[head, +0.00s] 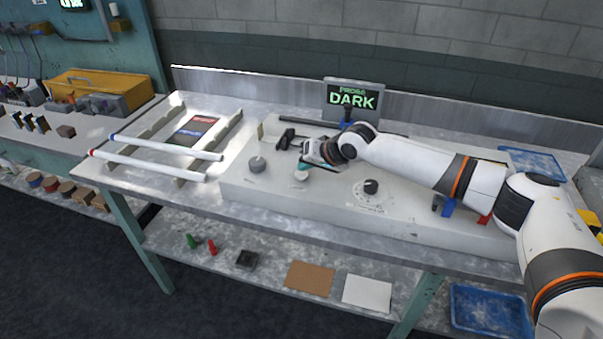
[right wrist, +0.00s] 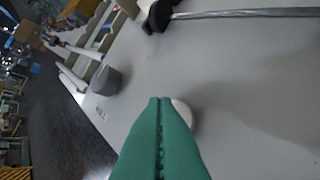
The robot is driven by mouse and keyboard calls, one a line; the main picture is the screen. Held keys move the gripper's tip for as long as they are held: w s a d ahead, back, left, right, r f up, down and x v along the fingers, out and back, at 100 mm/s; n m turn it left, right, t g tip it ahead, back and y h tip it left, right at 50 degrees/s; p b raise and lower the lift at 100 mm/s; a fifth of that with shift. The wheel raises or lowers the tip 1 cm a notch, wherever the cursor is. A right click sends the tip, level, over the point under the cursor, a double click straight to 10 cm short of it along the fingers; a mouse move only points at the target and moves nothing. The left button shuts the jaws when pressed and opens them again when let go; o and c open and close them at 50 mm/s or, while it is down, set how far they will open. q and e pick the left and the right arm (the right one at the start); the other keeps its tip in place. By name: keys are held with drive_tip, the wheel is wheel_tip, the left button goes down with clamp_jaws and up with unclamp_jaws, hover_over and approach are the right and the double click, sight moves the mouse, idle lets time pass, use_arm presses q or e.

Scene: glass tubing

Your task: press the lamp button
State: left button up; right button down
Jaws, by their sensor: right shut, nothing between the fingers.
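My right gripper (head: 303,166) reaches in from the right over the pale console (head: 330,205). Its green fingers (right wrist: 160,110) are shut together, with nothing between them, and point down. A pale round button (right wrist: 184,117) shows just beyond and partly behind the fingertips in the right wrist view. In the head view the button (head: 300,176) sits right under the fingertips. I cannot tell whether they touch it. A display (head: 353,98) behind the console reads "PROBE DARK". My left gripper is not in view.
A grey knob (head: 257,163) stands left of the button; it also shows in the right wrist view (right wrist: 107,80). A black dial (head: 370,187) is to the right. Black clamp-like parts (head: 286,138) lie behind. White tubes (head: 150,165) rest on a rack at the left.

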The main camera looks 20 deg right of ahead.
sight(306, 176)
drive_tip(key=shift+f, duration=0.65)
idle(0.4)
drive_tip(key=shift+r+p, duration=0.65)
drive_tip(key=shift+p, duration=0.4)
wheel_tip(306, 176, up, 6)
drive_tip(key=p, duration=0.7)
drive_tip(key=shift+r, duration=0.1)
